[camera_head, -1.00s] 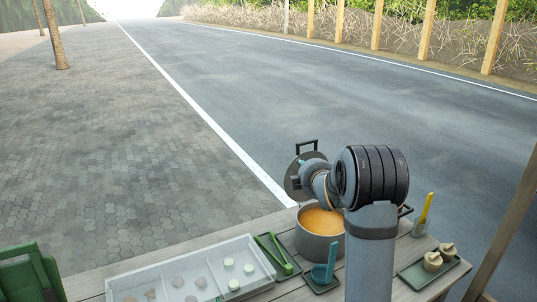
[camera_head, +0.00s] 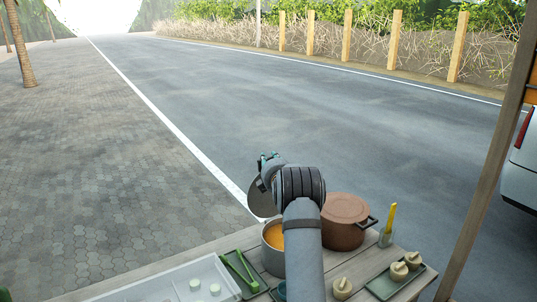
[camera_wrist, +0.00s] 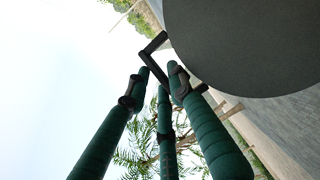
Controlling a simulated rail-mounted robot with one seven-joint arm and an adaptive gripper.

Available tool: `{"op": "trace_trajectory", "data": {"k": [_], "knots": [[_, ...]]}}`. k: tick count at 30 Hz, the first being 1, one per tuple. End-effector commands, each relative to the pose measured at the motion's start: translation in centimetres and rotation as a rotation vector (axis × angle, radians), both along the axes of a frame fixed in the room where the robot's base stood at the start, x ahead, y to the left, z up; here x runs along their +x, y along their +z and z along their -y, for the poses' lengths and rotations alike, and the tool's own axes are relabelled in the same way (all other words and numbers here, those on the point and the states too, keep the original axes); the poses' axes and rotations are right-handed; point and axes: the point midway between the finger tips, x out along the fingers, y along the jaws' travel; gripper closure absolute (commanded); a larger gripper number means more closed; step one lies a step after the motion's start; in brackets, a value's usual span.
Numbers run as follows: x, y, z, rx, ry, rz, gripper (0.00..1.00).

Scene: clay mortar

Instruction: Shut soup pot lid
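The soup pot (camera_head: 273,262) is grey metal with orange soup inside and stands open on the wooden table. Its round grey lid (camera_head: 260,203) stands tilted up at the pot's far left edge, partly behind my arm. In the wrist view the lid (camera_wrist: 255,45) is a large dark disc with a black bracket handle (camera_wrist: 154,44). My gripper (camera_head: 268,161) is above the lid. In the wrist view the green fingertips of my gripper (camera_wrist: 160,76) are around the handle bar, with gaps showing between them, so it looks open.
A brown lidded pot (camera_head: 345,222) stands close to the right of the soup pot. Green tongs (camera_head: 240,270) and a white tray (camera_head: 180,285) are at left. A yellow-handled tool in a cup (camera_head: 388,226) and a small tray (camera_head: 395,280) are at right. A wooden post (camera_head: 490,150) rises at right.

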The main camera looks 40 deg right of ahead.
Motion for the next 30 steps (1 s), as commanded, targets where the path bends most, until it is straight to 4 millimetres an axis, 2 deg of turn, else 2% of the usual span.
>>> {"op": "trace_trajectory", "data": {"k": [6, 14, 26, 30], "knots": [[1.03, -0.10, 0.55, 0.000, 0.000, 0.000, 0.78], [1.11, -0.21, 0.57, 0.001, 0.000, 0.000, 0.78], [1.09, -0.20, 0.56, 0.001, 0.000, 0.000, 1.00], [1.10, -0.21, 0.55, 0.001, 0.000, 0.000, 1.00]]}}
